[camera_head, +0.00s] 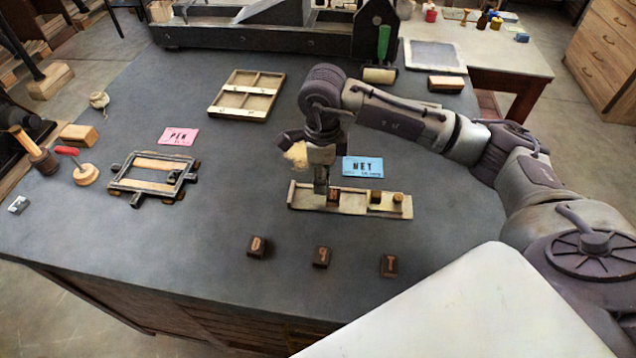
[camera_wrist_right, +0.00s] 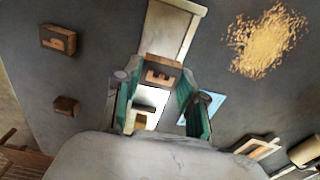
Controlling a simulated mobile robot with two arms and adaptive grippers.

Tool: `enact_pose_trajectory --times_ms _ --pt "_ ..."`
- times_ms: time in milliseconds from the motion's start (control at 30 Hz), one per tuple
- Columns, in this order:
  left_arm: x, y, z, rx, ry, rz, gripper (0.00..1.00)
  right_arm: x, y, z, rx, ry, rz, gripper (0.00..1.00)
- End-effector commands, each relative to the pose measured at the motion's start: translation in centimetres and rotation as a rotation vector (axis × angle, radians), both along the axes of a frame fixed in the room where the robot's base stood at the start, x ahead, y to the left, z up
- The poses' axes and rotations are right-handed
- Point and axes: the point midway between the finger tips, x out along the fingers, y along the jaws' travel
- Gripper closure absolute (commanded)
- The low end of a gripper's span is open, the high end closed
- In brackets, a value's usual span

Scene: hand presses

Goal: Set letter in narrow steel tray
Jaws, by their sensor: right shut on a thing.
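The narrow tray (camera_head: 350,207), long, pale and low-walled, lies on the dark table in front of a blue card. My right gripper (camera_head: 321,188) points down over its left part. It is shut on a letter block (camera_wrist_right: 160,72), brown with a pale E-like mark, between green-lined fingertips in the wrist view. The held block (camera_head: 334,196) shows beside the fingers in the head view, at tray level; I cannot tell if it touches the floor. A dark block (camera_head: 376,197) and a tan block (camera_head: 398,198) stand in the tray to the right. My left gripper is not in view.
Loose letter blocks (camera_head: 257,246), (camera_head: 321,256) and (camera_head: 389,264) lie near the table's front edge. A blue card (camera_head: 362,167) lies behind the tray. A divided wooden case (camera_head: 247,94) and a metal frame (camera_head: 152,175) stand left; a large press fills the back.

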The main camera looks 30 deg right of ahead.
Motion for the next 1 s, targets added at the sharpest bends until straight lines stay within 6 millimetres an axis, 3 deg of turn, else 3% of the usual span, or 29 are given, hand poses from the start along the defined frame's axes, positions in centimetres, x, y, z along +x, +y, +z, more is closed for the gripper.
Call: enact_pose_trajectory --times_ms 167,400,833,867,1000 --pt "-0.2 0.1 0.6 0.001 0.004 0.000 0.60 0.4 0.7 -0.9 -0.001 0.002 0.000 0.78" --pt "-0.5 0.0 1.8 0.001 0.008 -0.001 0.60 0.4 0.7 -4.1 0.000 0.002 0.001 0.78" --pt "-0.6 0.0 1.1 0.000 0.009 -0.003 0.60 0.4 0.7 -5.1 0.000 0.000 0.001 0.78" --pt "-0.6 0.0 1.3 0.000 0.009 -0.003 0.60 0.4 0.7 -4.9 0.000 0.000 0.001 0.54" --pt "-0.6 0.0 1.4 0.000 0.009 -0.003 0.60 0.4 0.7 -4.9 0.000 0.000 0.001 0.34"
